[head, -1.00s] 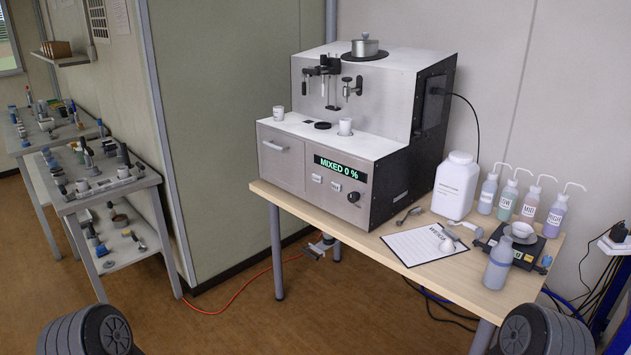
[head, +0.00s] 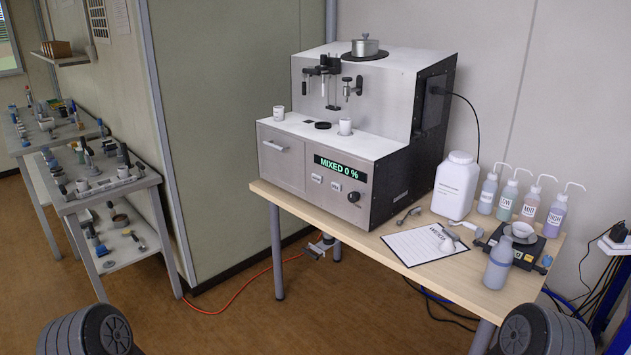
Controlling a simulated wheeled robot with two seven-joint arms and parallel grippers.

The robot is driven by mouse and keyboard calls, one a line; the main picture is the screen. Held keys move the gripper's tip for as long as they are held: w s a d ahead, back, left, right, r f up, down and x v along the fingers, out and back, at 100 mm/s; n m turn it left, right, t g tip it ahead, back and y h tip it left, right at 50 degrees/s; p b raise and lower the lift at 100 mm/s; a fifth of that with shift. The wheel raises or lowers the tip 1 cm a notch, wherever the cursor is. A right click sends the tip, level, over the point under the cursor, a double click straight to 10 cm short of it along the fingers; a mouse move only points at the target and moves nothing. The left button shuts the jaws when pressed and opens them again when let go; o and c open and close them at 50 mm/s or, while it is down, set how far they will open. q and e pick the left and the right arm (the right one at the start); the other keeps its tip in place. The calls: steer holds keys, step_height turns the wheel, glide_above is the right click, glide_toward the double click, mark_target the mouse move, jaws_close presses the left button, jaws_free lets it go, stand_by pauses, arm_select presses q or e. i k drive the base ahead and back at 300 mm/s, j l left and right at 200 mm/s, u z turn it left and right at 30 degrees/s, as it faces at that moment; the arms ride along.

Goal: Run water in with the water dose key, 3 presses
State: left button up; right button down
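The soil analyser (head: 388,150) stands on a wooden table (head: 460,288). Its green display (head: 337,167) reads "MIXED 0 %". Below the display are two small pale keys, a left key (head: 316,179) and a right key (head: 336,186); their labels are too small to read. A dark knob (head: 353,197) sits right of them. A white cup (head: 345,126) stands on the analyser's deck under the dispensing fittings, and another white cup (head: 278,113) stands at the deck's left. Dark rounded parts of my arms show at the bottom left and bottom right; neither gripper is in view.
Right of the analyser are a white jug (head: 455,186), several wash bottles (head: 530,202), a clipboard (head: 420,247), a scale (head: 515,245) with a bowl, and a grey bottle (head: 497,265). Side tables (head: 110,187) with tools stand at left.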

mark_target(317, 177)
steer(key=i+j+u, duration=0.25)
steer(key=i+u, duration=0.2)
steer(key=i, duration=0.35)
steer(key=i+u, duration=0.5)
steer(key=i, duration=0.25)
